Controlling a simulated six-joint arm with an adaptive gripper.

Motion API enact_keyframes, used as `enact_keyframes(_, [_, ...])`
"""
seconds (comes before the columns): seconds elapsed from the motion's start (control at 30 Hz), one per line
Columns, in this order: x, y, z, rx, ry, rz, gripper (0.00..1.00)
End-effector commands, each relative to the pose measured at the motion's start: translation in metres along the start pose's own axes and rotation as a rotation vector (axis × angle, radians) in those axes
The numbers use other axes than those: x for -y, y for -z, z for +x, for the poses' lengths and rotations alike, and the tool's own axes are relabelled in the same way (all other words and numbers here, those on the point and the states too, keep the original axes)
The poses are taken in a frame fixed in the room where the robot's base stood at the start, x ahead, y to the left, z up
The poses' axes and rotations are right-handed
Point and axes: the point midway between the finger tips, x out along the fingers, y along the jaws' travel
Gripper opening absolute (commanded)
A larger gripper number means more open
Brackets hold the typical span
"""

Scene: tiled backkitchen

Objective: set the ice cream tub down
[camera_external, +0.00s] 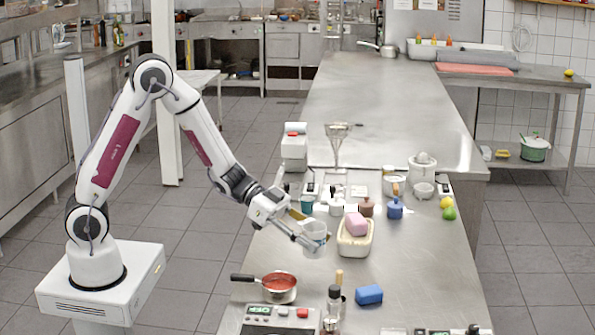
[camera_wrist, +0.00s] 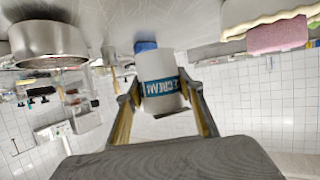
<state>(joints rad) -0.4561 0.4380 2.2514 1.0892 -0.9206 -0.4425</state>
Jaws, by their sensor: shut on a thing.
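The ice cream tub (camera_wrist: 160,68) is white with a blue lettered band; in the wrist view it sits between the two fingers of my gripper (camera_wrist: 162,100), which is shut on it. The lettering appears upside down there. In the outside view the tub (camera_external: 314,232) is at the end of my gripper (camera_external: 312,242), over the left side of the steel counter (camera_external: 405,265), just left of a cream container. I cannot tell whether its underside touches the counter.
The cream container (camera_external: 355,245) holds a pink block (camera_external: 356,224). A saucepan with red contents (camera_external: 279,287), a dark-capped bottle (camera_external: 334,300) and a blue block (camera_external: 369,294) stand in front. Several jars and appliances crowd behind. The counter's right front is clear.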

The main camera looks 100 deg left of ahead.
Motion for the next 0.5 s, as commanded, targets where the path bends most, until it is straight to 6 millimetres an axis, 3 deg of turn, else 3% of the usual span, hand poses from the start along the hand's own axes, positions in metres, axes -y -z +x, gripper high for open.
enact_keyframes(0.17, [0.0,-0.014,0.006,0.001,0.0,-0.001,0.16])
enact_keyframes(0.5, [0.0,-0.017,0.007,0.0,0.0,0.001,0.16])
